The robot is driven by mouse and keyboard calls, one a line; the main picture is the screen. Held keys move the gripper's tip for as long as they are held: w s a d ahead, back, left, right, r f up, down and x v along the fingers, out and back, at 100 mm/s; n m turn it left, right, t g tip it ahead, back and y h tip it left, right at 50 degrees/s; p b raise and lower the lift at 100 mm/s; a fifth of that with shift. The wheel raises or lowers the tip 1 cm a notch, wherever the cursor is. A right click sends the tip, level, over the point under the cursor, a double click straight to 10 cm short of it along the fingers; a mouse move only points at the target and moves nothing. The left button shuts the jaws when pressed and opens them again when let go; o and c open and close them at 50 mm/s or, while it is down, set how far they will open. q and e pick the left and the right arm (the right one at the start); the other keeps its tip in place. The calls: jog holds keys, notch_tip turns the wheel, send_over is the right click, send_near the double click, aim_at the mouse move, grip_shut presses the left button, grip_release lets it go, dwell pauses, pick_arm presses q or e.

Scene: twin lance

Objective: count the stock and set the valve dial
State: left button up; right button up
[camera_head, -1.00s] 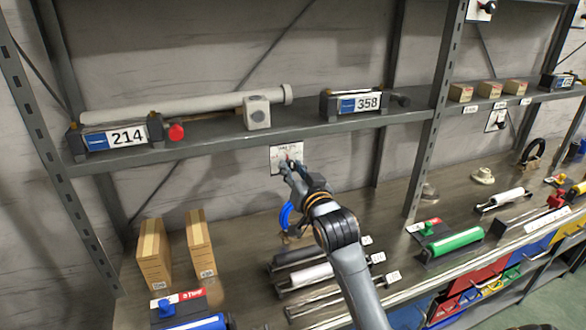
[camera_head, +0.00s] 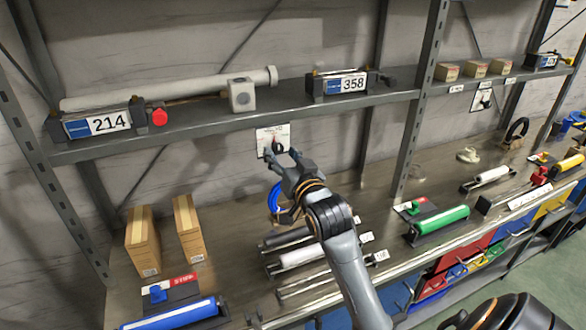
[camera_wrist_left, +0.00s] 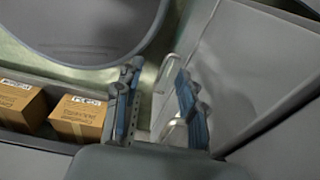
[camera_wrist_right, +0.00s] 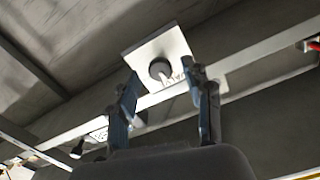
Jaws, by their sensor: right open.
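The valve dial is a white plate (camera_head: 266,132) with a dark round knob (camera_wrist_right: 159,68) on the wall below the upper shelf. A pale pointer shows on the knob in the right wrist view. My right gripper (camera_head: 283,156) is open just in front of the dial, with its fingers either side of the knob's line and apparently short of it. Stock in view includes two brown cartons (camera_head: 142,245) (camera_head: 189,230) on the lower shelf and three small boxes (camera_head: 474,68) on the upper right shelf. My left gripper (camera_wrist_left: 156,80) is open and empty, near brown boxes (camera_wrist_left: 78,118).
The upper shelf (camera_head: 215,127) runs above my right arm and holds a long grey tube (camera_head: 170,91) and the 214 (camera_head: 110,122) and 358 (camera_head: 353,84) units. A shelf post (camera_head: 411,140) stands to the right.

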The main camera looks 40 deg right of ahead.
jog(key=v, duration=1)
jog(key=shift+d, duration=0.1)
jog(key=s+a+f+n+g+y, duration=0.2)
jog(key=s+a+f+g, duration=0.15)
jog(key=f, duration=0.55)
jog(key=s+a+f+n+g+y, duration=0.1)
jog(key=s+a+f+n+g, duration=0.2)
jog(key=f, duration=0.6)
jog(key=s+a+f+n+g+y, duration=0.1)
jog(key=s+a+f+g, duration=0.3)
jog(key=s+f, duration=0.3)
jog(key=s+a+f+n+g+y, duration=0.1)
jog(key=s+a+f+g, duration=0.35)
jog(key=s, duration=0.45)
jog(key=s+d+f+b+x, duration=0.1)
jog(key=s+x, duration=0.2)
jog(key=x, duration=1)
jog(key=s+b+x, duration=0.2)
jog(key=x, duration=1.1)
jog(key=s+d+f+b, duration=0.1)
jog(key=s+d+f, duration=0.1)
jog(key=s+f, duration=0.7)
jog(key=s+d+f+g+b, duration=0.1)
jog(key=s+d+f, duration=0.1)
jog(key=s+f, duration=0.7)
notch_tip(320, 180, down, 2)
jog(key=shift+s+f+n+h, duration=0.1)
jog(key=shift+s+n+h, duration=0.1)
jog(key=shift+n+h, duration=0.1)
